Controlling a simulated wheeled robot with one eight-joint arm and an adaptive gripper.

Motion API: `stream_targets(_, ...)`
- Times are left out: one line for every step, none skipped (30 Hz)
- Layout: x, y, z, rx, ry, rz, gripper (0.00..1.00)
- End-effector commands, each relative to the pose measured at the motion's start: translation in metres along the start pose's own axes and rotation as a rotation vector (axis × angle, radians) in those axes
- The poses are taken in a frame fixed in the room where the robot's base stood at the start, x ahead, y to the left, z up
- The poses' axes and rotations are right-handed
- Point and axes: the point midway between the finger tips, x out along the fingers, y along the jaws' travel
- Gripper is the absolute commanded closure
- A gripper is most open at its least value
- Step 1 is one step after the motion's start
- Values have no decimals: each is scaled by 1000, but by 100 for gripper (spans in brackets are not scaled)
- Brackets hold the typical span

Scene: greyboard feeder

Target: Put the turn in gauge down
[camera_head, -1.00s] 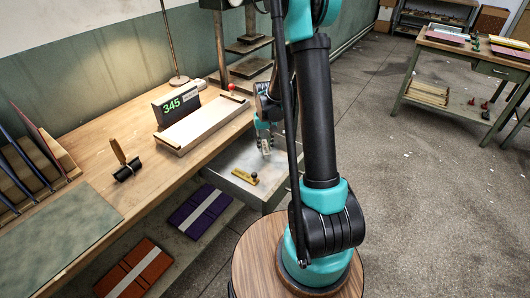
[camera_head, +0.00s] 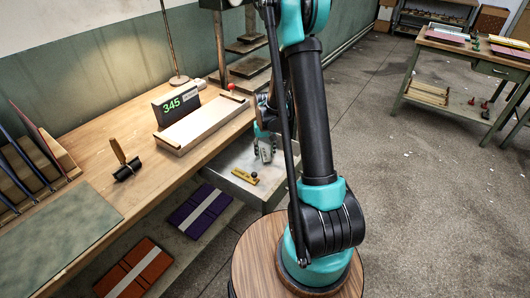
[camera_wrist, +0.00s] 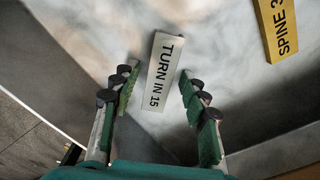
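The turn-in gauge is a pale bar marked "TURN IN 15" (camera_wrist: 160,72) in the wrist view. It lies between the two fingers of my gripper (camera_wrist: 158,78), with a gap showing on the left side and a narrow one at the right. My gripper is open around it. In the head view my gripper (camera_head: 264,152) is low over the grey metal tray (camera_head: 238,186), and the gauge there is small and partly hidden by the fingers. Whether the gauge rests fully on the metal is hard to tell.
A yellow gauge marked "SPINE" (camera_wrist: 280,28) lies on the metal to the right in the wrist view; it also shows in the head view (camera_head: 245,176).

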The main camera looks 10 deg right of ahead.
Motion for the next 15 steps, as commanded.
stream_targets(0,0,0,0,0,0,54)
stream_targets(0,0,0,0,0,0,54)
stream_targets(0,0,0,0,0,0,54)
stream_targets(0,0,0,0,0,0,54)
stream_targets(0,0,0,0,0,0,54)
stream_targets(0,0,0,0,0,0,54)
stream_targets(0,0,0,0,0,0,54)
stream_targets(-1,0,0,0,0,0,54)
stream_targets(-2,0,0,0,0,0,54)
stream_targets(-3,0,0,0,0,0,54)
stream_targets(-5,0,0,0,0,0,54)
stream_targets(-8,0,0,0,0,0,54)
stream_targets(-12,0,0,0,0,0,54)
stream_targets(-15,0,0,0,0,0,54)
stream_targets(-21,0,0,0,0,0,54)
